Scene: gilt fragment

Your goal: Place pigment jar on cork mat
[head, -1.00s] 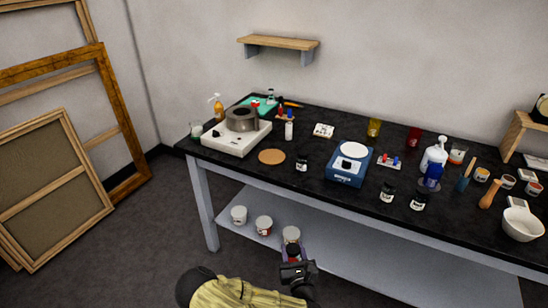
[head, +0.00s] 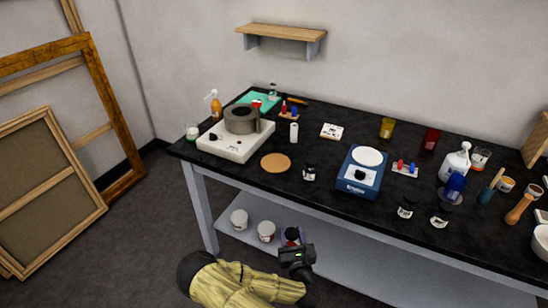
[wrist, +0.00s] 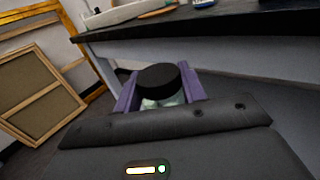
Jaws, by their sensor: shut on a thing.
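My gripper (head: 291,234) is in front of the table, lower than its top. It is shut on a pigment jar with a black lid (wrist: 158,80). In the wrist view, purple fingers grip the jar from both sides, and its pale body is mostly hidden below the lid. The jar's dark lid also shows in the head view (head: 292,233). The cork mat (head: 275,163) is a round brown disc, bare, near the table's front edge on the left part of the top. The mat is above and slightly left of my gripper in the picture.
On the black table (head: 237,181), a hotplate with a grey ring (head: 235,140) stands left behind the mat. A small black-lidded jar (head: 309,173) stands to its right, then a blue scale (head: 363,171). White tubs (head: 239,220) stand on the lower shelf.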

